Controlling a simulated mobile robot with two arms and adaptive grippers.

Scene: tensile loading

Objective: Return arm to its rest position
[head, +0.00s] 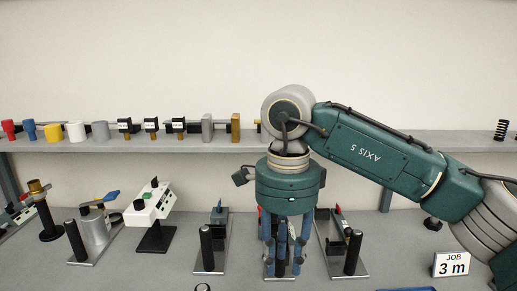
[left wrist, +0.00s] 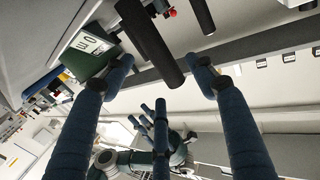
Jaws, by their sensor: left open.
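My right arm reaches in from the right in the head view, and its gripper (head: 284,270) points down over a middle bench station. Its blue fingers hang in front of that station's base plate (head: 280,278) and hide most of what stands there. I cannot tell whether they touch or hold anything. My left gripper is not in the head view. In the left wrist view the left gripper (left wrist: 160,72) has its blue fingers spread wide. A dark cylinder (left wrist: 150,42) shows between and beyond them, and no finger seems closed on it.
Stations with black posts (head: 205,250) stand to both sides, one post (head: 353,252) close on the right. A white device (head: 152,204) is further left. A "JOB 3 m" sign (head: 451,264) stands at the right. A shelf (head: 380,143) with small parts runs behind.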

